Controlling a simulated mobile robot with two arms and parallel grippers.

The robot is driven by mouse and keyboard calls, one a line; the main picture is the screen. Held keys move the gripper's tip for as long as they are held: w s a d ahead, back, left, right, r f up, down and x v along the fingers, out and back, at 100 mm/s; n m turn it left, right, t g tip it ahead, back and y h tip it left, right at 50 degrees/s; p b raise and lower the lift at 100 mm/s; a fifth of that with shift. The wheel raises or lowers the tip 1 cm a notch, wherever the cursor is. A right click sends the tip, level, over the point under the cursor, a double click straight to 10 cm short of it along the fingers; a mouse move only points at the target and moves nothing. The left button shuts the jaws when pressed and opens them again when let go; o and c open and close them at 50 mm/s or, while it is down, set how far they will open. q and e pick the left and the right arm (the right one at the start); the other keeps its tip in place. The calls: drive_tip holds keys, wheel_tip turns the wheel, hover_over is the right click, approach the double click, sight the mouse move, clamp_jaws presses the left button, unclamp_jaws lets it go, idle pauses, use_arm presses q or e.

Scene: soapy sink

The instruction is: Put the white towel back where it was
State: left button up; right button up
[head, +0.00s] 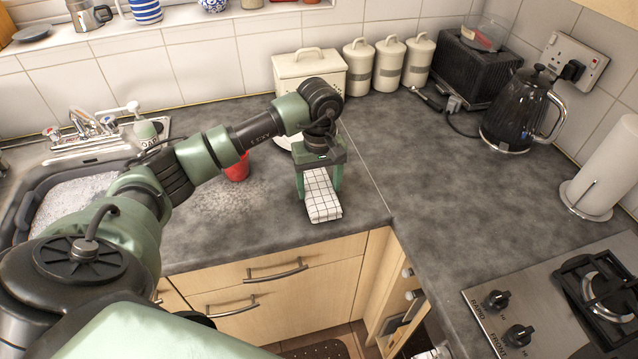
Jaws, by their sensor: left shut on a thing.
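A white towel (322,199) with a dark grid pattern is on the grey counter, close to its front edge near the inner corner. My left gripper (320,188) points down over it with its fingers on either side, shut on the towel. The towel's far end is partly hidden under the gripper body. The towel's near end lies just short of the counter edge. My right gripper is not in view.
A red cup (237,168) stands left of the towel, partly hidden by my left arm. A white bread bin (296,72) and canisters (389,64) stand at the wall. A black kettle (517,112) is right. The soapy sink (72,200) is left. The counter right of the towel is clear.

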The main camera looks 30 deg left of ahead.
sight(319, 188)
use_arm(q)
drive_tip(key=shift+f, duration=0.2)
drive_tip(key=o, duration=1.4)
drive_tip(key=shift+r, duration=0.1)
drive_tip(key=shift+r, duration=0.1)
drive_tip(key=shift+r, duration=0.2)
wheel_tip(319, 188, up, 12)
drive_tip(key=b, duration=0.3)
drive_tip(key=shift+f, duration=0.15)
